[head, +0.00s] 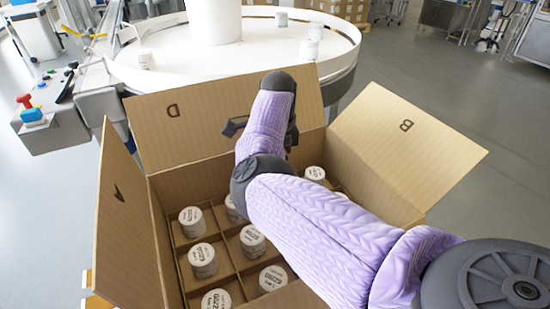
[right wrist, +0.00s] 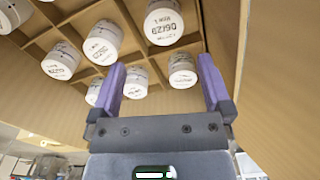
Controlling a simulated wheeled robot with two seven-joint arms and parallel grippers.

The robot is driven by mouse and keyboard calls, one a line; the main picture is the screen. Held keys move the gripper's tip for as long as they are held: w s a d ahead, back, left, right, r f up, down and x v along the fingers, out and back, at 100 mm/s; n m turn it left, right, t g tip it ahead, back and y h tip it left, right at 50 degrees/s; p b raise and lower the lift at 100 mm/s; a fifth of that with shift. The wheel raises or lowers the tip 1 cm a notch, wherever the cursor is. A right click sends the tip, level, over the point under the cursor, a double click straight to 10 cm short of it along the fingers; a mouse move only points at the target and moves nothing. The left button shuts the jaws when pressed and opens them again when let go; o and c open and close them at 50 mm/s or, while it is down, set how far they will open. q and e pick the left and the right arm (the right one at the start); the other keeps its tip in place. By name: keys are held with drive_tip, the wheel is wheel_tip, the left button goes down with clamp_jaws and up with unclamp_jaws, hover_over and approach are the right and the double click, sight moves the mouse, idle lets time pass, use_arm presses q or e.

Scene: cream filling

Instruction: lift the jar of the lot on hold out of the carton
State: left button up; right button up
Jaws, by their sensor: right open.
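The open carton (head: 160,240) fills the lower middle of the head view, with dividers between white-lidded jars. Printed lids include one jar (head: 192,221), another (head: 203,259) and another (head: 252,240). Which jar is the lot on hold I cannot tell. My right arm crosses over the carton and hides part of it. My right gripper (right wrist: 161,62) is open and empty in the right wrist view. Between its fingertips in that picture is a jar (right wrist: 182,72); a larger-looking jar (right wrist: 163,24) reads about "06Z29". Contact is not visible. My left gripper is not in view.
Carton flaps marked A (head: 118,220), D (head: 190,118) and B (head: 405,145) stand open around the jars. Behind is a round white turntable (head: 185,80) with a few jars on it. A machine with a red and blue part (head: 32,115) stands at left. Floor at right is clear.

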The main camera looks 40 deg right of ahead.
drive_tip(key=f+b, duration=0.2)
drive_tip(key=f, duration=0.3)
drive_tip(key=f+b, duration=0.3)
drive_tip(key=f, duration=0.2)
drive_tip(key=shift+w+d, duration=0.15)
drive_tip(key=shift+d, duration=0.05)
drive_tip(key=shift+r, duration=0.2)
drive_tip(key=shift+c, duration=0.3)
drive_tip(key=c, duration=1.1)
